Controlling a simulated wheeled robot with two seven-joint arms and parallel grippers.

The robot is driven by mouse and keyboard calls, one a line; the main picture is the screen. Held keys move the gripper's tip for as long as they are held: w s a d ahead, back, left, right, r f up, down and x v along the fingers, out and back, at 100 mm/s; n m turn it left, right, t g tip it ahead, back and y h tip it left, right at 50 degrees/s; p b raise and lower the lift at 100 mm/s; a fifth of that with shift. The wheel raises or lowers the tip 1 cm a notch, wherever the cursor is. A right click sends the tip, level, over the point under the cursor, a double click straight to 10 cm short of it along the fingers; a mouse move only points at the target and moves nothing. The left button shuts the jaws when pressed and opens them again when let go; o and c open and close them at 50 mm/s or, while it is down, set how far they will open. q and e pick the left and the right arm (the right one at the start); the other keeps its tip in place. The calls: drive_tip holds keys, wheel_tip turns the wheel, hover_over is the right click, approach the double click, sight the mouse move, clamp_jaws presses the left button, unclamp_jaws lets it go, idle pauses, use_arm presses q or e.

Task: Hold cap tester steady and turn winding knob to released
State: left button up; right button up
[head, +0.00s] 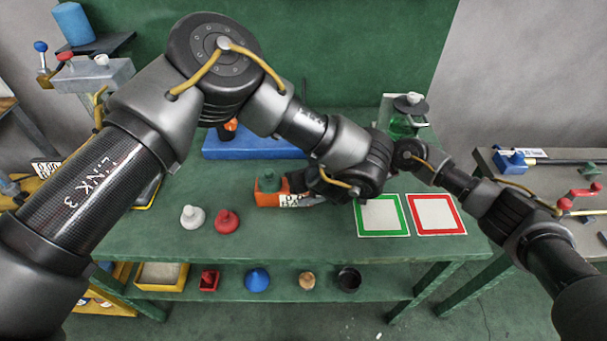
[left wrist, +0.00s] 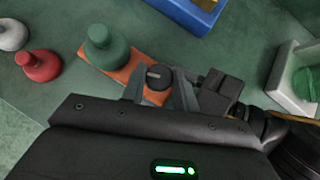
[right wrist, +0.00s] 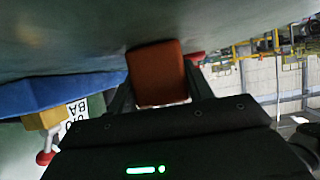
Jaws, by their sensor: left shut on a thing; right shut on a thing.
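The cap tester is an orange block (head: 268,198) on the green bench, with a white lettered label on its front. It also shows in the left wrist view (left wrist: 112,73). A green cap (left wrist: 105,46) stands on its one end. The dark round winding knob (left wrist: 158,77) is on top at the other end. My left gripper (left wrist: 160,90) is shut on the knob, one finger on each side. My right gripper (right wrist: 158,88) is shut on the orange end of the tester. In the head view my wrists hide the knob and much of both grippers.
A white cap (head: 192,217) and a red cap (head: 227,220) stand left of the tester. A green-framed mat (head: 382,216) and a red-framed mat (head: 436,215) lie to its right. My arms come close together above the bench.

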use_arm(q)
drive_tip(key=shift+s+d+f, duration=0.15)
drive_tip(key=shift+s, duration=0.05)
drive_tip(key=o, duration=0.9)
drive_tip(key=shift+w, duration=0.1)
drive_tip(key=shift+o, duration=0.4)
drive_tip(key=shift+w, duration=0.1)
drive_tip(key=shift+r, duration=0.2)
drive_tip(key=shift+m+h, duration=0.3)
